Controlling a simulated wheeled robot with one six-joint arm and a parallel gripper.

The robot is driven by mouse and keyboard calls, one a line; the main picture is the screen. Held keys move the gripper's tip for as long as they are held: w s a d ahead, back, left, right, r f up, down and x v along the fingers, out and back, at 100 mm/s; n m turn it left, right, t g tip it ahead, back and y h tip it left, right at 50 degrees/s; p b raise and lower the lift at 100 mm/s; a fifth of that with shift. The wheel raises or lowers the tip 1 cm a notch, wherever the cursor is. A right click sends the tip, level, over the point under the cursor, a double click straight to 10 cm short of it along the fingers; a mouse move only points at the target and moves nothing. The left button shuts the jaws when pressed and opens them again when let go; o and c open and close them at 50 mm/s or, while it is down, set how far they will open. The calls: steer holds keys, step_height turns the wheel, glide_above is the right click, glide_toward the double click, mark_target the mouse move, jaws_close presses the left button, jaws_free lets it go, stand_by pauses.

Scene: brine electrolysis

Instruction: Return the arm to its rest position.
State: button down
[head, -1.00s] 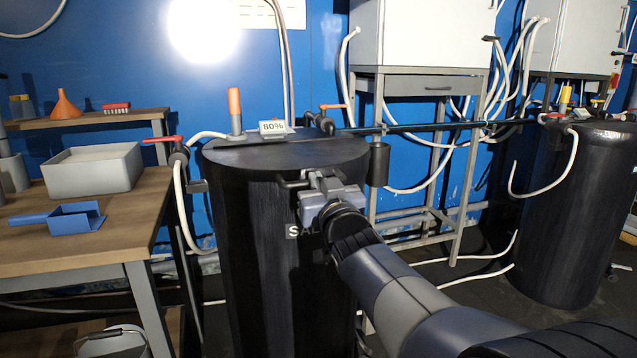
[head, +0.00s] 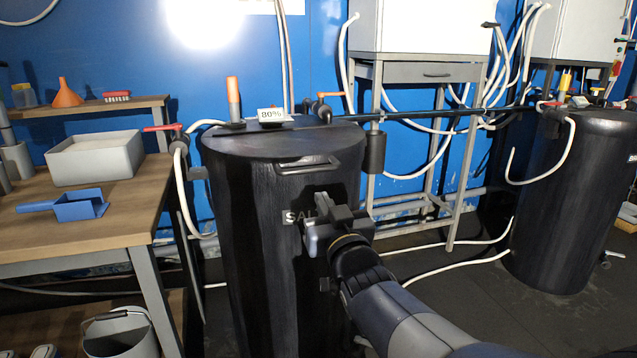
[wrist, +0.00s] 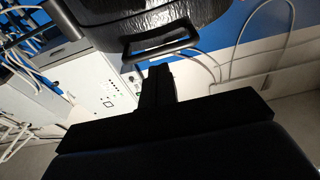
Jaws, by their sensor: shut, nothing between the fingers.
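My gripper (head: 318,207) is in front of the black salt tank (head: 265,250) in the head view, below the tank's dark lid handle (head: 308,166). Its fingers are together and hold nothing. It covers part of the tank's "SAL" label (head: 293,216). My arm reaches in from the lower right. In the wrist view the dark fingers (wrist: 157,85) are seen close together, with the handle (wrist: 160,42) just beyond their tips and apart from them as far as I can tell.
A wooden bench (head: 105,222) at left holds a grey bin (head: 95,165) and a blue scoop (head: 68,206). A grey bucket (head: 118,337) stands below. A second black tank (head: 565,215) stands at right. White hoses (head: 455,268) lie on the floor between the tanks.

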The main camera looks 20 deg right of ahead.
mark_target(315, 168)
steer(key=shift+s+f, duration=0.4)
steer(key=shift+f, duration=0.05)
steer(key=shift+w+r, duration=0.1)
steer(key=shift+w+r+b, duration=0.15)
steer(key=shift+w+r, duration=0.8)
steer(key=shift+w, duration=0.2)
steer(key=shift+w+r+b, duration=0.2)
steer(key=shift+w+r, duration=0.7)
steer(key=shift+w, duration=0.3)
steer(key=shift+w+r+b, duration=0.15)
steer(key=shift+w+r, duration=0.8)
steer(key=shift+w, duration=0.2)
steer(key=shift+s, duration=0.15)
